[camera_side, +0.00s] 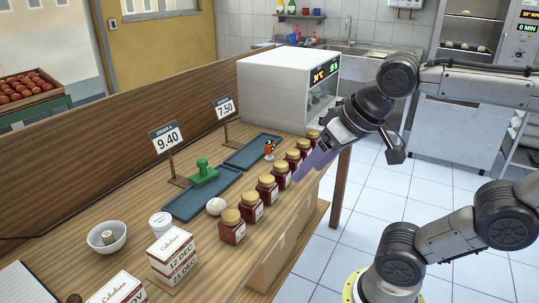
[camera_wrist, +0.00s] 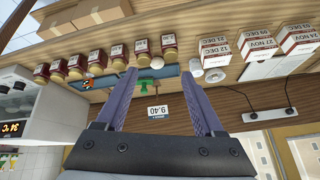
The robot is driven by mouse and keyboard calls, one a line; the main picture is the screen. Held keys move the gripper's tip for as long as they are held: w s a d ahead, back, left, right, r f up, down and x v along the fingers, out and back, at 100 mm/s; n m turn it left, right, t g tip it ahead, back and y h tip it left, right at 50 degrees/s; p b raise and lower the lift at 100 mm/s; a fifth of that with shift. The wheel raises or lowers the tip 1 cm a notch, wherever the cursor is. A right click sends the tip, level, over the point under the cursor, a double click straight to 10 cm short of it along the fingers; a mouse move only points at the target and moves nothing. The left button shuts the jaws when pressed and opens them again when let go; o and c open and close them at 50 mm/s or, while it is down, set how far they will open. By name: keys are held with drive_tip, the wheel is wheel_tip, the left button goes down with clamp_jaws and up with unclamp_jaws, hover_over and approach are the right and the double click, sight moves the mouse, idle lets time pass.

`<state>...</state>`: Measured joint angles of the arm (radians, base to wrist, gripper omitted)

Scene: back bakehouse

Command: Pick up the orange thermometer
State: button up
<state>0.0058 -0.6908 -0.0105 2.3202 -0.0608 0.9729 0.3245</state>
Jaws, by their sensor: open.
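The orange thermometer (camera_side: 269,149) is a small orange piece with some white and dark on it. It stands at the right end of the far dark blue tray (camera_side: 243,160), behind the row of jars. In the wrist view the orange thermometer (camera_wrist: 87,84) is small, left of my fingers. My gripper (camera_side: 304,172) has purple fingers and hangs at the right of the jar row, apart from the thermometer. In the wrist view my gripper (camera_wrist: 159,75) is open, with nothing held between its fingers.
Several gold-lidded red jars (camera_side: 267,188) line the counter between my gripper and the trays. A white oven (camera_side: 284,88) stands behind. A pale ball (camera_side: 216,206), bowl (camera_side: 106,237) and boxes (camera_side: 172,257) are nearer.

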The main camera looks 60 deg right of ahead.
drive_tip(key=w+d+r+m+h, duration=0.1)
drive_tip(key=w+d+r+m, duration=0.3)
drive_tip(key=w+r, duration=0.35)
drive_tip(key=w+d+r+m+g+h, duration=0.1)
drive_tip(key=w+d+m, duration=0.1)
drive_tip(key=w+d, duration=0.3)
drive_tip(key=w+d+r+m+h, duration=0.1)
drive_tip(key=w+d+m, duration=0.15)
drive_tip(key=w, duration=0.45)
drive_tip(key=m+g, duration=0.5)
hover_over(269, 143)
drive_tip(key=a, duration=0.4)
wheel_tip(269, 143, down, 20)
drive_tip(key=shift+h, duration=0.4)
drive_tip(key=x, duration=0.7)
drive_tip(key=shift+s+a, duration=0.15)
drive_tip(key=shift+s, duration=0.15)
drive_tip(key=shift+x, duration=3)
drive_tip(key=shift+w, duration=0.1)
clamp_jaws()
